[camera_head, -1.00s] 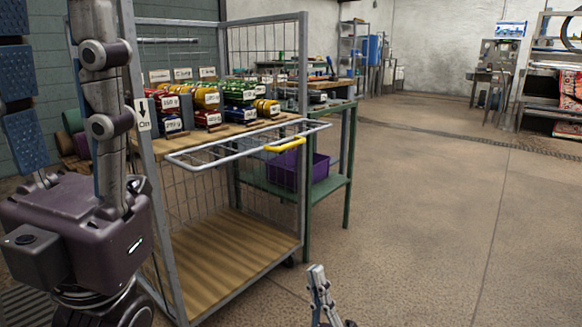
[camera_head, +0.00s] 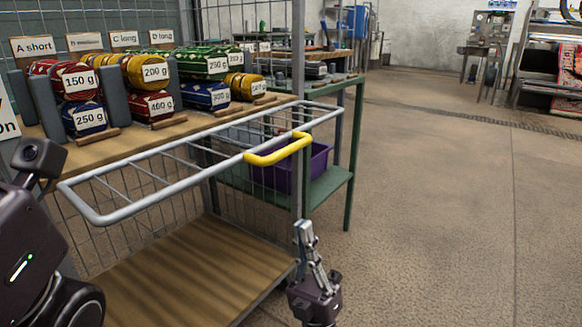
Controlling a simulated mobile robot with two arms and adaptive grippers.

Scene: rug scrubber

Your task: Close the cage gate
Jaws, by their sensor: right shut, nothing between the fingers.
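The cage trolley has grey posts (camera_head: 298,62), wire mesh sides and a wooden floor (camera_head: 185,268). Its gate (camera_head: 155,203) is a grey tube frame with several thin bars. It juts out from the cage at shelf height and lies roughly level, not upright. A yellow handle (camera_head: 279,149) is on its near edge. My right gripper (camera_head: 303,229) is shut and empty, pointing up, below the handle in the picture and apart from it. My left gripper is not in view.
Labelled rolls (camera_head: 146,72) in several colours lie on the cage's wooden shelf (camera_head: 95,152). A green-legged table (camera_head: 352,160) with a purple bin (camera_head: 285,172) stands behind the cage. The floor (camera_head: 440,220) to the right is clear.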

